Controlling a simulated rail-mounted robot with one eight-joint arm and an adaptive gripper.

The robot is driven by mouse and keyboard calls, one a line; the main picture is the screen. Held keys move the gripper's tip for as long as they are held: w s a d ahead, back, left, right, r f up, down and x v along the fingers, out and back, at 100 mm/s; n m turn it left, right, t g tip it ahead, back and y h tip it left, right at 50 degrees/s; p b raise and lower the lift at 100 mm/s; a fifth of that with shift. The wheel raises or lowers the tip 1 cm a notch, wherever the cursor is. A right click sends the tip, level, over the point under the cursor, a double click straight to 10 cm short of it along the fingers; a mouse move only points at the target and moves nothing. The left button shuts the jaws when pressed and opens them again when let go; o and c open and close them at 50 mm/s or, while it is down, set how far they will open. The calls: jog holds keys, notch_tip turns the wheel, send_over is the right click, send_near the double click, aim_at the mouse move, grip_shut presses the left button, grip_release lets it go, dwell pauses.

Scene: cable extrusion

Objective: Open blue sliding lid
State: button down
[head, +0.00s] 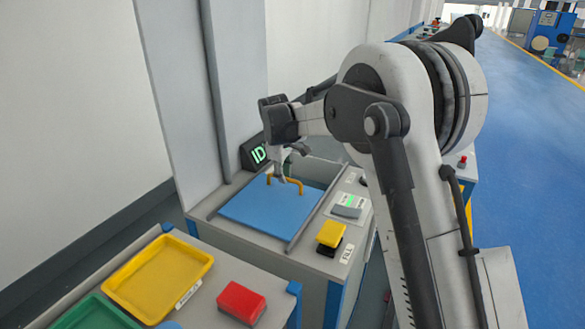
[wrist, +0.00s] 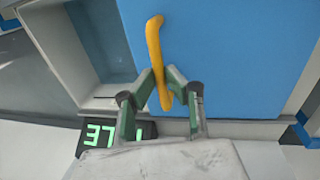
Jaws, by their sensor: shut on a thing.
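The blue sliding lid (head: 268,210) lies flat in the top of a grey cabinet, between two side rails. It also fills the upper right of the wrist view (wrist: 235,55). A yellow bar handle (head: 296,184) stands near the lid's far edge. My gripper (head: 280,178) is at the left end of this handle. In the wrist view my gripper's fingers (wrist: 163,82) close on either side of the handle (wrist: 154,42). A pale recess (wrist: 102,45) shows beside the lid's edge, so the lid does not cover the whole opening.
A dark display with green characters (head: 254,153) stands behind the cabinet's far left corner. A yellow button (head: 331,233) and a small panel (head: 347,208) sit right of the lid. A yellow tray (head: 160,275) and red block (head: 241,301) are on the nearer bench.

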aim_at(277, 198)
jog(key=shift+s+a, duration=0.35)
jog(key=shift+s, duration=0.2)
jog(key=shift+s+a, duration=0.3)
jog(key=shift+s, duration=0.25)
jog(key=c, duration=1.8)
grip_release()
jog(key=shift+o, duration=0.2)
jog(key=shift+r, duration=0.1)
notch_tip(277, 198, up, 12)
jog(key=s+a, duration=0.1)
jog(key=s, duration=0.1)
jog(key=shift+a, duration=0.1)
